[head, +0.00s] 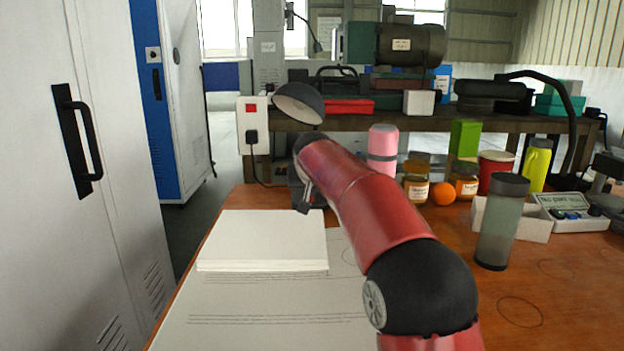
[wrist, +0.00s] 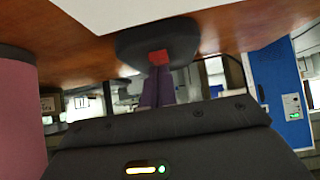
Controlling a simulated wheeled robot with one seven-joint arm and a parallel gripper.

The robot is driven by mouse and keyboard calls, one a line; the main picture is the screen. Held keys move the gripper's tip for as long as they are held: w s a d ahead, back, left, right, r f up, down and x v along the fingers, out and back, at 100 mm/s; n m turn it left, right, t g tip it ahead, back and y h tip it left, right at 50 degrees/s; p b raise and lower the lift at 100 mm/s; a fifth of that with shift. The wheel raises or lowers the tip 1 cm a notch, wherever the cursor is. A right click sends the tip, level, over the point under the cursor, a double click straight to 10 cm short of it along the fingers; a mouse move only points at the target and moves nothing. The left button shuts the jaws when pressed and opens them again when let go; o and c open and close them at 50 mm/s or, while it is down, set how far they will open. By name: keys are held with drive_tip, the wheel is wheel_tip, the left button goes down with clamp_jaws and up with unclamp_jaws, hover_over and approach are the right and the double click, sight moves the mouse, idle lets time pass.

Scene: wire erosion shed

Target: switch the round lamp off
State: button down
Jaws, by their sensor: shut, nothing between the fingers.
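The round lamp (head: 300,103) stands at the back left of the desk in the head view, with a dark dome shade tilted over. I cannot tell whether it is lit. My arm hides most of its stem and base there. In the wrist view, which is upside down, its dark round base (wrist: 185,38) carries a red switch (wrist: 158,57). My gripper (wrist: 157,76) is shut and empty, its fingertips right by the red switch. I cannot tell whether they touch it. In the head view my gripper is mostly hidden by my arm.
A pink flask (head: 382,150) stands close right of my wrist, with jars (head: 416,178) beyond it. A stack of paper (head: 265,240) lies in front of the lamp. A grey-green tumbler (head: 502,225) stands right of my arm. A socket box (head: 252,124) is behind left.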

drive_tip(key=shift+f, duration=0.25)
drive_tip(key=shift+w+r+p, duration=0.3)
drive_tip(key=shift+w+p, duration=0.45)
drive_tip(key=shift+p, duration=0.25)
drive_tip(key=shift+r, duration=0.1)
drive_tip(key=v, duration=0.7)
drive_tip(key=shift+s+r+b, duration=0.2)
drive_tip(key=shift+s+b, duration=0.05)
drive_tip(key=shift+b, duration=0.1)
